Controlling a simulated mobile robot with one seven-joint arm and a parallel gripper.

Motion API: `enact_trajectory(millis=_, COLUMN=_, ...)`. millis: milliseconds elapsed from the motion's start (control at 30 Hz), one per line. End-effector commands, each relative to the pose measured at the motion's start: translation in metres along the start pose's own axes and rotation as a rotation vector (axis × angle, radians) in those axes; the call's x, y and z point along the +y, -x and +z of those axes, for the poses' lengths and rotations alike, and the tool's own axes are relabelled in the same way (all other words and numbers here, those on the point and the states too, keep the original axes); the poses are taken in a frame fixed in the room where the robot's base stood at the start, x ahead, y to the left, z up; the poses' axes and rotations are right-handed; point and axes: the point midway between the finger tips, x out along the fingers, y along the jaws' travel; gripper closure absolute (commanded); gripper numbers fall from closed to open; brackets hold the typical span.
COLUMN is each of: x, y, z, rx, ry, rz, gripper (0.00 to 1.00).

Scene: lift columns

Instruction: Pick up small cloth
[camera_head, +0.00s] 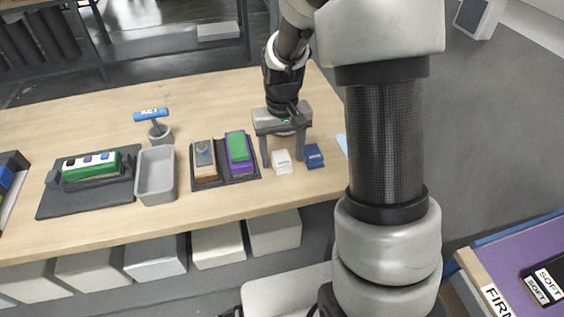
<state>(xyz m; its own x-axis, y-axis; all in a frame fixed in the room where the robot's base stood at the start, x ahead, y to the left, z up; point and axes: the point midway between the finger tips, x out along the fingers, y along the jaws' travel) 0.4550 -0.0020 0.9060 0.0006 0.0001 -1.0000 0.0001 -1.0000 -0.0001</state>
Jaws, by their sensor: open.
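My gripper (285,150) is open and points down over the right part of the wooden table. A small white folded thing (282,163) lies on the table just in front of it, near the front edge. A small dark blue folded thing (314,156) with a pale mark lies to its right, beside the right finger. Either may be the small cloth; I cannot tell which. I see nothing held between the fingers. Whether the fingertips touch the table or either thing is not clear.
A dark tray (248,174) with brush-like blocks stands left of my gripper. Further left are a grey bin (155,176), a cup with a blue-handled tool (152,115), and a dark tray (60,205) with a green block. A pale blue sheet (341,144) is partly hidden by my arm.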

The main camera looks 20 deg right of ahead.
Motion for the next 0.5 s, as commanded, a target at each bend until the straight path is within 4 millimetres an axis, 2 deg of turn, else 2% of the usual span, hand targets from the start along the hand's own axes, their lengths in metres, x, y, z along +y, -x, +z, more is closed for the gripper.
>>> enact_trajectory(millis=67, x=0.0, y=0.0003, z=0.0001, rx=0.0, ry=0.0, rz=0.0, gripper=0.39)
enact_trajectory(millis=333, x=0.0, y=0.0005, z=0.0001, rx=0.0, ry=0.0, rz=0.0, gripper=0.83)
enact_trajectory(millis=500, x=0.0001, y=0.0006, z=0.0, rx=0.0, ry=0.0, rz=0.0, gripper=0.83)
